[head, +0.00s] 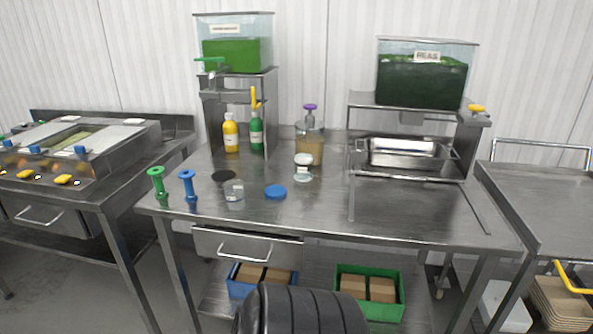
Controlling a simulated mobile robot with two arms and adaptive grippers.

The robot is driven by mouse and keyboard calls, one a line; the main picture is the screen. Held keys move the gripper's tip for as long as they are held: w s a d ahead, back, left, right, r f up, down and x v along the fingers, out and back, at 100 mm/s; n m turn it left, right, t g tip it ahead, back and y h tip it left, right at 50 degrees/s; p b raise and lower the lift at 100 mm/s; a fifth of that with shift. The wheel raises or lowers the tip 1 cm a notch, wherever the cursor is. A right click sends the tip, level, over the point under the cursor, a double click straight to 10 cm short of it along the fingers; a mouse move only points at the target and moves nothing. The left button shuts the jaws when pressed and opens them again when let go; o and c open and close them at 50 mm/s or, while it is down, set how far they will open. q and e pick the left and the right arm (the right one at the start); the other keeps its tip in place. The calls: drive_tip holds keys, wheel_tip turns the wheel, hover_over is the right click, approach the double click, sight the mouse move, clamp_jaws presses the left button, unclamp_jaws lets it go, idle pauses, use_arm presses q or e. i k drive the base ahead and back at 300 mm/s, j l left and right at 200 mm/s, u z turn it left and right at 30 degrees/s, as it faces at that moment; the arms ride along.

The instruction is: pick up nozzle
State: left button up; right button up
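Two upright spool-shaped pieces that look like nozzles stand at the left front of the steel table: a green nozzle (157,183) and a blue nozzle (187,185). They stand close together but apart. I cannot tell which one the task names. Neither of my grippers shows in the head view, and nothing touches the two pieces.
Near them lie a black disc (223,176), a small clear jar (234,192) and a blue lid (275,191). A yellow bottle (231,136), a green bottle (256,133) and a purple-topped jar (309,146) stand behind. The table's front middle (330,215) is clear.

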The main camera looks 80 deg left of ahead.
sight(157, 172)
drive_tip(key=k+l+u, duration=0.1)
drive_tip(key=u, duration=3.4)
drive_tip(key=k, duration=0.05)
